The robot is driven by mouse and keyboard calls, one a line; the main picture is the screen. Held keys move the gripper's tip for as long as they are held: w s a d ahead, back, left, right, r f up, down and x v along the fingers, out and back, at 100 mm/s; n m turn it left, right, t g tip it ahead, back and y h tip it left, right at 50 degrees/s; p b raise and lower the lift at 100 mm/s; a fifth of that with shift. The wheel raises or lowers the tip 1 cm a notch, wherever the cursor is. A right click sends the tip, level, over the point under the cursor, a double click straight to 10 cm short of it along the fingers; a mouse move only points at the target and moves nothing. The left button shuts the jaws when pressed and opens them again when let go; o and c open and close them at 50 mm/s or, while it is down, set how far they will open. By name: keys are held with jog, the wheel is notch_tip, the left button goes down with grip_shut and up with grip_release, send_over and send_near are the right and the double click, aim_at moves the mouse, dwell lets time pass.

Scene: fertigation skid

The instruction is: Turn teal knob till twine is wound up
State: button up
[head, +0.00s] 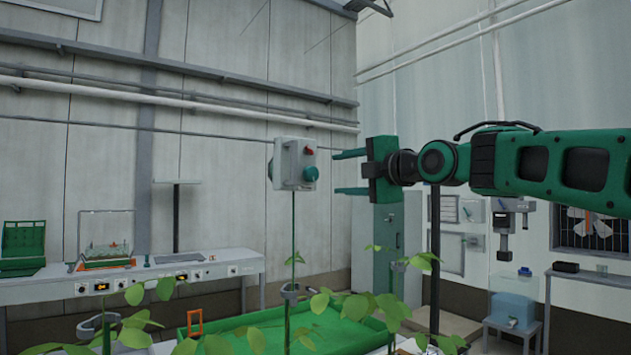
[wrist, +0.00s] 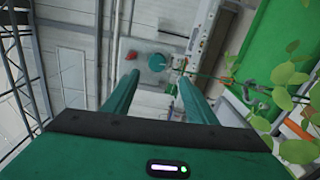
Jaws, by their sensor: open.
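The teal knob (head: 311,174) sits on the face of a pale grey box (head: 285,165), below a red part (head: 309,152). A thin green twine (head: 294,222) hangs straight down from the box towards the plants. My gripper (head: 336,173) is open and empty, just right of the knob, fingers pointing at it with a gap between. In the wrist view the knob (wrist: 156,62) shows beyond and between the open fingertips, not touched. The twine (wrist: 210,77) runs off to the right there. The inside of the box is hidden.
Leafy plants (head: 350,305) and a green tray (head: 240,322) lie below the box. A long bench (head: 160,277) with instruments stands at left. A green cabinet (head: 391,240) stands behind my gripper. A small table with a clear tank (head: 513,306) is at right.

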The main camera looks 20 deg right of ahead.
aim_at(313, 175)
jog(key=x, duration=1)
jog(key=shift+w+a+r, duration=0.25)
jog(key=shift+w, duration=0.1)
jog(key=c, duration=1.1)
